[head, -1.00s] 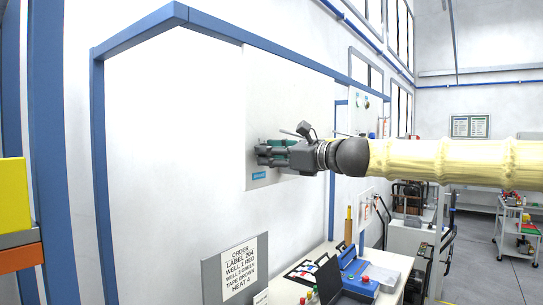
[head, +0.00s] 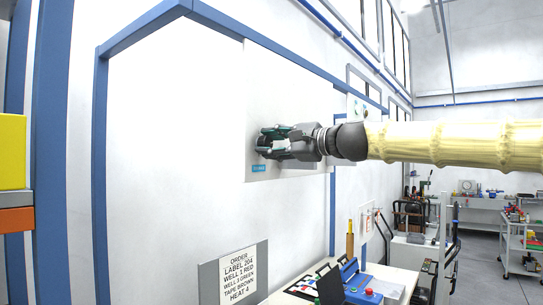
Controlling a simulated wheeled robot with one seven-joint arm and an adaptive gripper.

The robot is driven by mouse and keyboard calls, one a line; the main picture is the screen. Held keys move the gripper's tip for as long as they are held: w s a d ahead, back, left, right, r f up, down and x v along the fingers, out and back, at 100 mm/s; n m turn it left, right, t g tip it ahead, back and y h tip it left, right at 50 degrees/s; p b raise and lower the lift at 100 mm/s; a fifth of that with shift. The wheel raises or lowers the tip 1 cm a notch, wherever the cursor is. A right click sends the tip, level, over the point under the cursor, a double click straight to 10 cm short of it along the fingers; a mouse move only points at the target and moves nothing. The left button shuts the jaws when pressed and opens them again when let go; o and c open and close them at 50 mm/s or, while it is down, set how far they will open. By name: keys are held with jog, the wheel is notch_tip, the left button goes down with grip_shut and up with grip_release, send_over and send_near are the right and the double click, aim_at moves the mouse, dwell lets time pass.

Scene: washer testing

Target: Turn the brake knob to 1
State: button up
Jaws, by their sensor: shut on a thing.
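My gripper (head: 268,141) reaches in from the right at the pale wall panel (head: 290,80). Its fingers are shut at the panel face around a dark, round knob-like part (head: 262,142), which they largely cover. A small blue label (head: 259,169) sits on the panel just below the fingers; its text is too small to read. The knob's pointer and any number marks are hidden or too small to tell.
A sign with order text (head: 238,273) stands below the panel. A bench with a blue device (head: 356,278) is at the bottom middle. A shelf with yellow and orange blocks (head: 13,150) is at the left edge. A cart (head: 520,235) stands far right.

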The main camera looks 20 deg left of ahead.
jog(key=n+b, duration=0.3)
jog(key=n, duration=0.1)
jog(key=shift+f+n, duration=0.15)
jog(key=shift+n, duration=0.15)
jog(key=n+b, duration=0.3)
jog(key=shift+n, duration=0.4)
jog(key=n+b, duration=0.2)
jog(key=n, duration=0.1)
jog(key=shift+n, duration=0.3)
jog(key=n+b, duration=0.1)
jog(key=n, duration=0.3)
jog(key=shift+r+b, duration=0.2)
jog(key=shift+b, duration=0.15)
jog(key=o, duration=1)
